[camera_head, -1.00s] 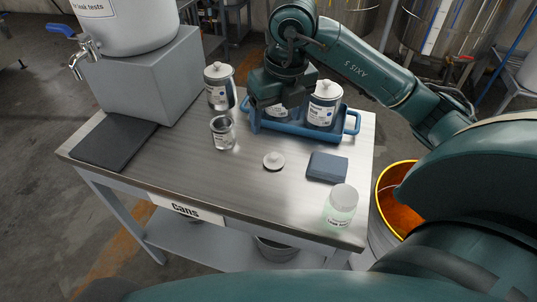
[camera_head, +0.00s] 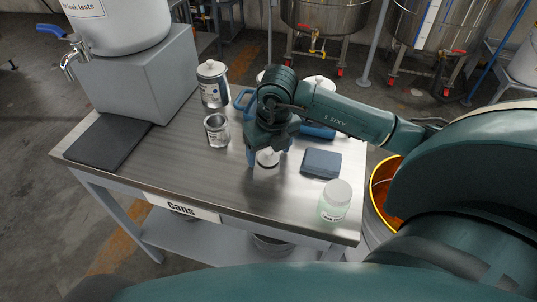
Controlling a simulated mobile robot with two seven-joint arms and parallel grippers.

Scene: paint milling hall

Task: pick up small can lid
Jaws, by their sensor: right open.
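The small can lid (camera_head: 268,158) is a pale round disc with a knob, lying on the metal table (camera_head: 200,180) near its middle. My right gripper (camera_head: 267,162) is open above it, its two blue fingers on either side of the lid, pointing down. The gripper body hides the top of the lid. Whether the fingers touch it I cannot tell. A small open can (camera_head: 217,130) stands to the left of the gripper. My left gripper is not in view.
A large lidded can (camera_head: 213,85) stands behind the small can. A blue tray (camera_head: 243,98) is mostly behind my right arm. A grey block (camera_head: 140,80) and dark mat (camera_head: 108,145) occupy the left.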

